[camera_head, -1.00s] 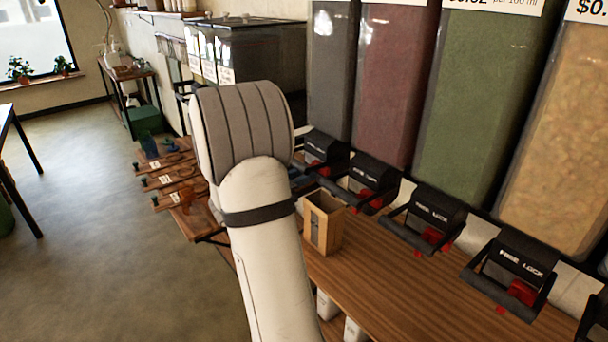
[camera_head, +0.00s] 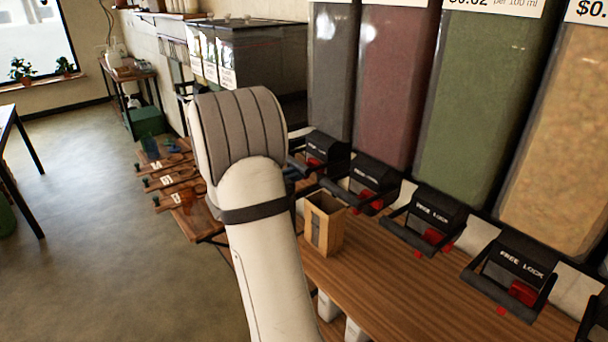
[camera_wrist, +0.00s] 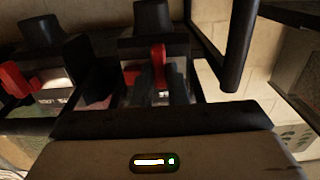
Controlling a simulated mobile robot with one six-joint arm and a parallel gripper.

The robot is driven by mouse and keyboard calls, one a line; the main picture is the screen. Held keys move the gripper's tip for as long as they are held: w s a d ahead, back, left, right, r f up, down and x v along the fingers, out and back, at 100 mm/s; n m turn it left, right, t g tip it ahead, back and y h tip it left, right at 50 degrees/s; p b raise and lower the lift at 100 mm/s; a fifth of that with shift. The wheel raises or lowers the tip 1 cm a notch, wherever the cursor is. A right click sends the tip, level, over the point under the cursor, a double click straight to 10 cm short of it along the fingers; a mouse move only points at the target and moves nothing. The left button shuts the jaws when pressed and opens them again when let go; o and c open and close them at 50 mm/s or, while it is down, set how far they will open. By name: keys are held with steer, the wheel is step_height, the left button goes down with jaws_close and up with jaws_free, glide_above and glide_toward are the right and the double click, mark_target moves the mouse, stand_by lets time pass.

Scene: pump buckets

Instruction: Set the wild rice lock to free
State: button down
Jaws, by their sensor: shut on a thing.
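In the wrist view a dispenser has a black knob (camera_wrist: 153,16) and a red lock lever (camera_wrist: 158,58) at its front. My gripper (camera_wrist: 158,88) has its dark fingers at this lever and is shut on it. I cannot read this dispenser's lock marking or see a wild rice label. In the head view my gripper is hidden behind my arm, near the row of dispensers.
A neighbouring dispenser's red lever (camera_wrist: 16,80) is at the wrist view's left. In the head view, a wooden box (camera_head: 323,224) stands on the wooden counter (camera_head: 385,285) below dispensers with black handles. Red (camera_head: 400,90), green (camera_head: 477,100) and tan (camera_head: 560,130) bins stand above.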

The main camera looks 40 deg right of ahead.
steer(key=shift+w, duration=0.1)
steer(key=c, duration=1.5)
jaws_free()
steer(key=shift+w, duration=0.1)
steer(key=shift+o, duration=0.3)
steer(key=a+b, duration=0.2)
steer(key=a, duration=0.5)
steer(key=shift+w+a, duration=0.4)
